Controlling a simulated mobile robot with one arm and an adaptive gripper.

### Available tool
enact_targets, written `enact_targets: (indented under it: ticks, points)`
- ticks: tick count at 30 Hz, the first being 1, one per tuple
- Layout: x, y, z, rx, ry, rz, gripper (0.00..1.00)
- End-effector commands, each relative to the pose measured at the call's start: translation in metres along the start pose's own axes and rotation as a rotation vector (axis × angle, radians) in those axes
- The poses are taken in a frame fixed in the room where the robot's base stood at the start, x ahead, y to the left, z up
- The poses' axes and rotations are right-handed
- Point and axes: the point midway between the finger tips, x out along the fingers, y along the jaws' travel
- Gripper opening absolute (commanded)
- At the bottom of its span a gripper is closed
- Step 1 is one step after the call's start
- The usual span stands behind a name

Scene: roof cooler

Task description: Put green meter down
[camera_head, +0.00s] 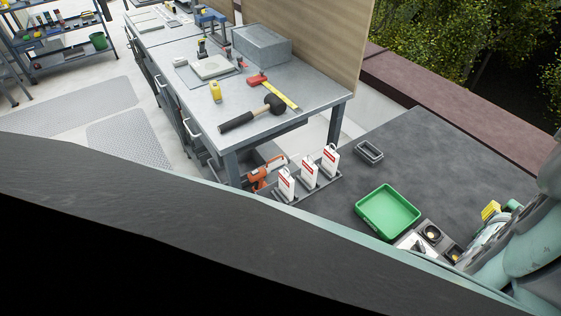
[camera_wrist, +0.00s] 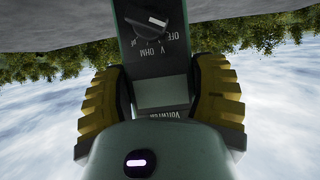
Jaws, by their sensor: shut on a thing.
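The meter (camera_wrist: 155,60) fills the middle of the wrist view between the two yellow-and-black fingers of my gripper (camera_wrist: 162,88). It has a dark face, a round dial and upside-down lettering that includes "V OHM" and "OFF", with a pale green edge. My gripper is shut on it. In the head view my gripper (camera_head: 491,211) is at the lower right, above the dark surface, its yellow finger beside a small green part. Most of the meter is hard to make out there. Its lower end is hidden by the gripper in the wrist view.
A green tray (camera_head: 388,211) sits on the dark surface (camera_head: 440,160), left of my gripper. Small dark holders (camera_head: 432,233) stand between them. A workbench (camera_head: 310,85) holds tools. Dark surface behind the green tray is clear.

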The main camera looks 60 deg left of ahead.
Motion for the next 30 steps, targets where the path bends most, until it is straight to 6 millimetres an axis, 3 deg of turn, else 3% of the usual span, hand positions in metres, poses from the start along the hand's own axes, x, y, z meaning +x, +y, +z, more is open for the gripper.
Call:
enact_targets:
  ticks: [10,11,19,30]
  points:
    - [0.0022,-0.0019,0.0028,-0.002,0.004,-0.004,0.19]
    - [0.0017,-0.0019,0.0022,-0.002,0.004,-0.004,0.67]
    - [0.0014,-0.0016,0.0021,-0.002,0.002,-0.003,0.95]
    - [-0.0013,-0.0011,-0.0021,-0.002,0.002,-0.002,0.96]
